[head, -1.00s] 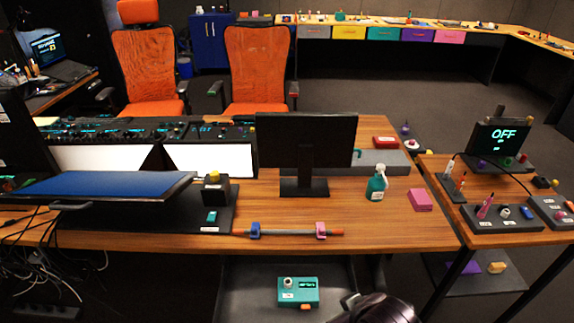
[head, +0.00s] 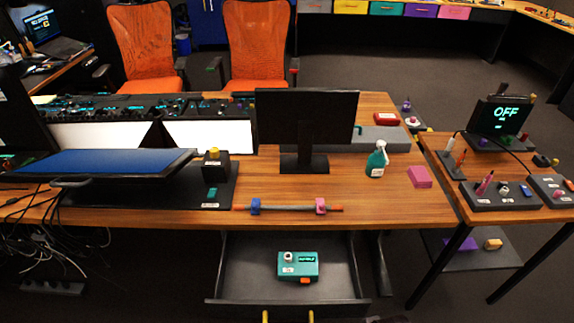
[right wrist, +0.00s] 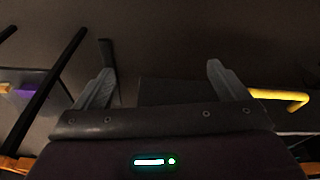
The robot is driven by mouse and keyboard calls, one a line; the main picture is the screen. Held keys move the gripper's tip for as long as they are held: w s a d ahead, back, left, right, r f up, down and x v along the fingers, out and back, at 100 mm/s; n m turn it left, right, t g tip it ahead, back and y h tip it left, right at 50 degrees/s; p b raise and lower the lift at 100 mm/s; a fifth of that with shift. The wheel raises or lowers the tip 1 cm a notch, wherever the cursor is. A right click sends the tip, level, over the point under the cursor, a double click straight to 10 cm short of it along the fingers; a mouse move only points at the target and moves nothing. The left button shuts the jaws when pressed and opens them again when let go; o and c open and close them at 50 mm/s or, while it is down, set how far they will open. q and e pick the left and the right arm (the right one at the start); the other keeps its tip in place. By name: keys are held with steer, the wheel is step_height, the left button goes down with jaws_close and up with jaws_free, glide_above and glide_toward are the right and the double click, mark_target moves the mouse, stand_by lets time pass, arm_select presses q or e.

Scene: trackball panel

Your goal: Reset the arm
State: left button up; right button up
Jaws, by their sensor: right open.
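A teal trackball box (head: 298,265) with a white ball and a small display sits in the open grey drawer (head: 245,285) below the desk. Yellow handle posts (head: 265,317) show at the drawer's front, cut by the frame's bottom edge. In the right wrist view, my right gripper (right wrist: 162,82) is open, with nothing between its fingers. A yellow handle (right wrist: 285,95) lies to the right of its fingers, apart from them. In the head view only a dark sliver, possibly of my right arm, shows at the bottom edge. My left gripper is in neither view.
The wooden desk (head: 400,212) carries a monitor (head: 306,122), a spray bottle (head: 376,160), a pink block (head: 419,177) and a rod (head: 288,208) near its front edge. A side table on the right holds a screen reading OFF (head: 500,114). Cables hang at the left.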

steer(key=s+d+f+g, duration=0.1)
steer(key=s+f, duration=0.3)
steer(key=f, duration=0.6)
steer(key=s+f, duration=0.4)
steer(key=f, duration=0.6)
steer(key=s+d+f, duration=0.3)
steer(key=s+f, duration=0.8)
steer(key=s, duration=0.4)
steer(key=shift+g, duration=0.4)
steer(key=shift+s, duration=0.1)
